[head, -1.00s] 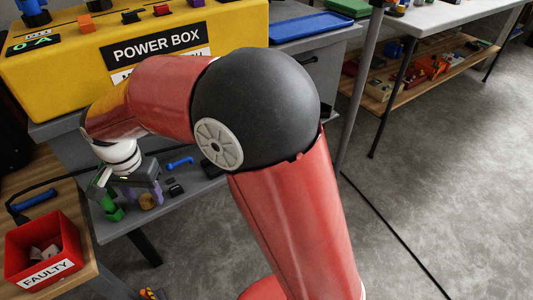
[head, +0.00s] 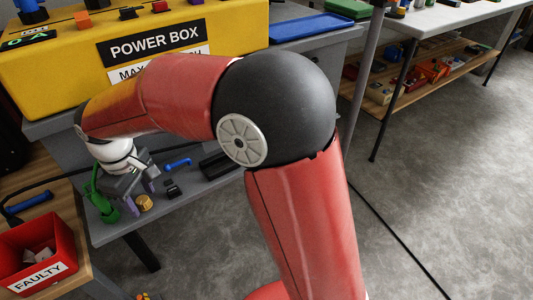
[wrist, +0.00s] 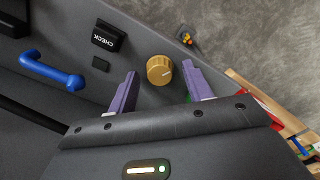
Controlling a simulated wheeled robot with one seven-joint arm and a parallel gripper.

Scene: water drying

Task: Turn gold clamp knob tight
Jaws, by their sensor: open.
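The gold clamp knob (wrist: 160,70) is a ridged round knob with a pale pointer line, on the grey bench surface. In the wrist view it sits beyond and between the two purple fingers of my gripper (wrist: 157,92), which are spread apart and empty. In the head view the gold knob (head: 144,203) shows just right of a green part, close to my gripper (head: 132,197). The fingers appear apart from the knob.
A blue handle (wrist: 52,70) and a black CHECK block (wrist: 108,36) lie left of the knob in the wrist view. The green part (head: 103,197) stands close by my gripper. A red FAULTY bin (head: 38,252) is at lower left. The yellow power box (head: 140,45) stands behind.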

